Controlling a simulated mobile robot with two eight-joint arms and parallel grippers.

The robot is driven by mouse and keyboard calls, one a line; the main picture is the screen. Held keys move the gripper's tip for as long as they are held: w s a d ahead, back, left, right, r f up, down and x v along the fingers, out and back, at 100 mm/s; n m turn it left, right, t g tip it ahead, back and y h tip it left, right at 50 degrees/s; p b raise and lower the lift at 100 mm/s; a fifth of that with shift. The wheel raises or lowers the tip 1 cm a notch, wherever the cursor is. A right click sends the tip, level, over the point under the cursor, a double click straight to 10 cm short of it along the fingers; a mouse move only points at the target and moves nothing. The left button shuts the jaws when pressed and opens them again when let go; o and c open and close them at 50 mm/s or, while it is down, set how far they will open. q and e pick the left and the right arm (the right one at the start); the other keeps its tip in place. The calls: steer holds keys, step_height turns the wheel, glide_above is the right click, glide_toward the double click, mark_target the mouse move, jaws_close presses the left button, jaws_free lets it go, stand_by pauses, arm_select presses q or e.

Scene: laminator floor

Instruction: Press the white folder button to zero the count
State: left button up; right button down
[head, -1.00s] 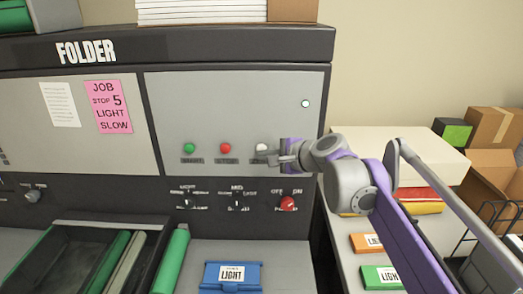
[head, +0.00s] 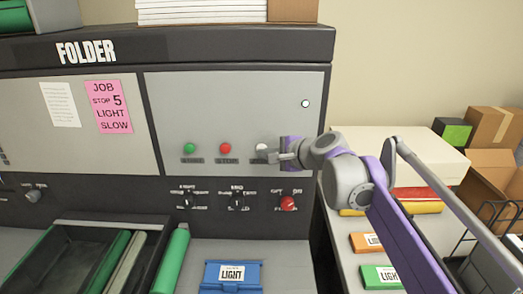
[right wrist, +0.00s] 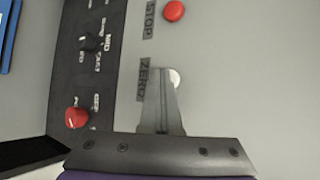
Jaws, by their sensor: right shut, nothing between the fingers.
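The white button (head: 262,147) is at the right end of a row of buttons on the folder's grey panel (head: 235,110). In the right wrist view the white button (right wrist: 174,78) shows beside the fingertips, next to the word ZERO, and is partly hidden by them. My right gripper (head: 271,156) is shut and empty, its tips at the lower right edge of the button in the head view. The right gripper (right wrist: 161,72) also shows in the wrist view; I cannot tell whether it touches the button. My left gripper is not in view.
A red button (head: 225,148) and a green button (head: 189,148) are to the left. Below are dark knobs (head: 237,202) and a red knob (head: 288,203). A small pale round light (head: 305,104) is above right. A blue LIGHT block (head: 231,276) lies below.

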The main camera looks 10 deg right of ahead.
steer(key=shift+s, duration=0.1)
steer(key=shift+s+a, duration=0.2)
steer(key=shift+s, duration=0.6)
steer(key=s, duration=0.2)
steer(key=s+a, duration=0.1)
steer(key=s, duration=0.1)
steer(key=shift+s, duration=0.4)
steer(key=s+d+f+n+g+h, duration=0.2)
steer(key=s+f+n, duration=0.6)
steer(key=s+f, duration=0.5)
steer(key=s+d+f+n+g+h, duration=0.3)
steer(key=s+f+n, duration=0.5)
steer(key=s+f, duration=0.4)
step_height(320, 180, down, 4)
steer(key=shift+s+d+r+h, duration=0.15)
steer(key=shift+s+d+h, duration=0.3)
steer(key=shift+h, duration=0.15)
